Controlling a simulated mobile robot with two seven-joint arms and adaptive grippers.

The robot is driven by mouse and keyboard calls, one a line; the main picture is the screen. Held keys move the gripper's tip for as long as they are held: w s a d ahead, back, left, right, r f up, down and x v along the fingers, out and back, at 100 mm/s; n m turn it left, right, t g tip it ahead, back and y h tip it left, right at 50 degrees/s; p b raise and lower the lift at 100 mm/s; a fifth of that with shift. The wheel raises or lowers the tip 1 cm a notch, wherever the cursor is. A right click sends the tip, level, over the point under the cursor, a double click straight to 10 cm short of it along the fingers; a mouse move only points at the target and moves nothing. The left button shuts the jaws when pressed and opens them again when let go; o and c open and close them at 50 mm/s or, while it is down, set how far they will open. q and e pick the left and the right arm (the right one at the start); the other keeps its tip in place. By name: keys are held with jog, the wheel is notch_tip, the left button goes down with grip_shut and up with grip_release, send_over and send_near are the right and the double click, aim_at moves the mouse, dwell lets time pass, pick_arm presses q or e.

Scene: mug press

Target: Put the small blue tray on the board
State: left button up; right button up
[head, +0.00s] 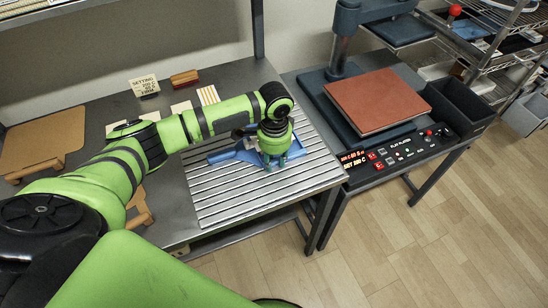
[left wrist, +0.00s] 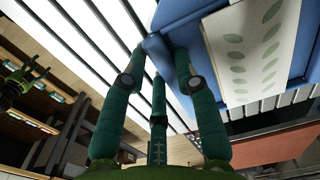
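The small blue tray (head: 226,156) is over the grey slatted board (head: 225,205) on the table in the head view. Whether it touches the slats is hard to tell. In the left wrist view the tray (left wrist: 205,70) fills the upper right and carries a white sheet with green ovals (left wrist: 240,60). My left gripper (head: 275,160) is above the board, pointing down. In the left wrist view its teal fingers (left wrist: 158,60) close around a narrow blue end of the tray. My right gripper (left wrist: 27,74) shows small at the left edge of that view, fingers spread and empty.
A press with a red-brown pad (head: 377,101) and a control panel (head: 400,149) stands to the right. A sign (head: 144,86), a red-brown block (head: 184,78) and a striped sheet (head: 208,95) are behind my arm. A wooden board (head: 42,140) is at left. The front slats are clear.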

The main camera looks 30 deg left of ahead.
pick_arm(q)
jog(key=shift+o, duration=0.8)
jog(key=shift+r, duration=0.2)
notch_tip(320, 180, up, 12)
jog(key=shift+b, duration=0.45)
jog(key=shift+d+f, duration=0.1)
dwell(0.6)
